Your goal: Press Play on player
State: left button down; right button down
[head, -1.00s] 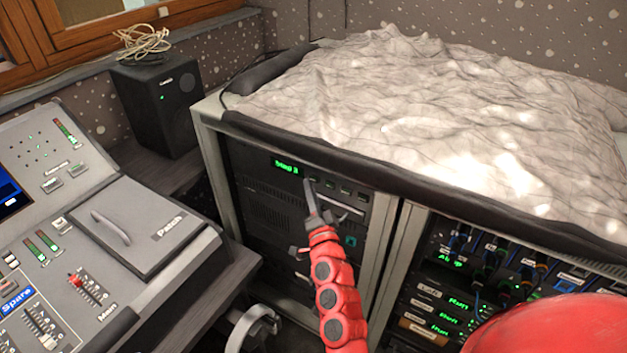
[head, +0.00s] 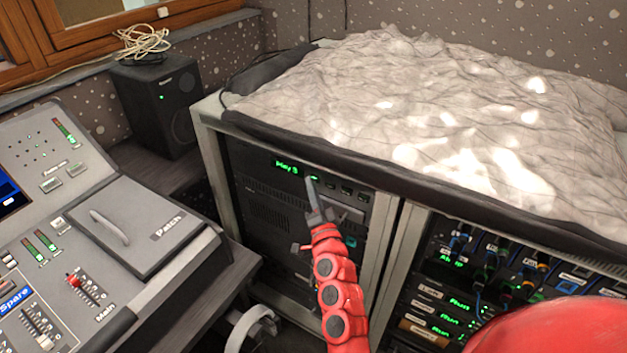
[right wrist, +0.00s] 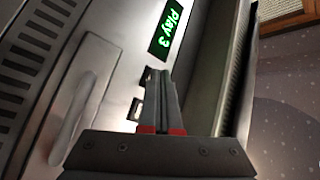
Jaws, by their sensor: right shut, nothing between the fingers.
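The player (head: 262,178) is a dark unit at the top of the left rack bay. Its green display (head: 287,167) reads "Play" with a digit; in the right wrist view the display (right wrist: 167,30) reads "Play 3". A row of small buttons (head: 346,190) runs right of the display. My right gripper (head: 310,180) is shut and empty, its tips at the left end of that row. In the right wrist view the closed fingers (right wrist: 159,75) reach the panel just below the display and cover part of the row. I cannot tell whether they touch a button. My left gripper is not in view.
A mixing desk (head: 165,262) stands at left, with a black speaker (head: 158,105) behind it. A crumpled pale cover (head: 400,100) lies on top of the rack. The right bay holds lit units (head: 455,305) with cables.

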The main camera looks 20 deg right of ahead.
dwell(0.4)
jog(key=shift+s+a, duration=0.45)
jog(key=shift+a, duration=0.05)
jog(key=shift+s+a+p, duration=0.45)
jog(key=shift+s+a, duration=0.35)
jog(key=shift+a, duration=0.2)
jog(key=shift+s+a+p, duration=0.4)
jog(key=shift+s+a, duration=0.35)
jog(key=shift+a, duration=0.25)
